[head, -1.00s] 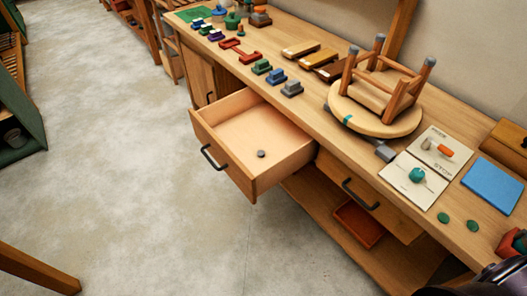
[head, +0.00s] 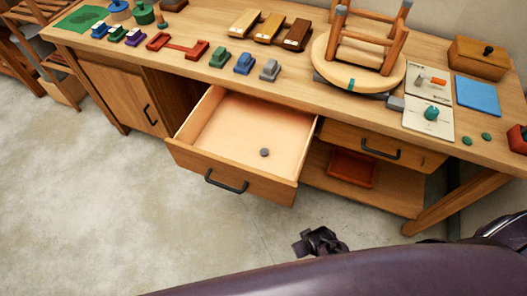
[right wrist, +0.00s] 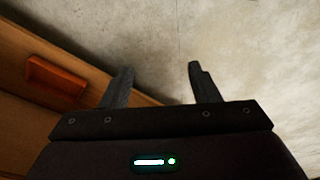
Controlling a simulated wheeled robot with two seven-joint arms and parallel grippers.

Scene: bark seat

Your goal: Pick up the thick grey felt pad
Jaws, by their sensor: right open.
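A small round dark grey pad (head: 264,152), which looks like the felt pad, lies flat on the floor of the pulled-out wooden drawer (head: 232,187). Its thickness is hard to judge. My right gripper (head: 318,241) is low in front of the bench, right of the drawer front and apart from the pad. My dark purple arm partly hides it. In the right wrist view its two fingers (right wrist: 160,67) are spread with nothing between them, over bare floor. The pad is not in that view. My left gripper is not in view.
The bench top (head: 340,103) holds an upturned stool (head: 365,65), coloured blocks, cards and a blue square (head: 477,95). A closed drawer (head: 375,147) is right of the open one. A red tray (head: 352,168) sits on the lower shelf. The floor in front is clear.

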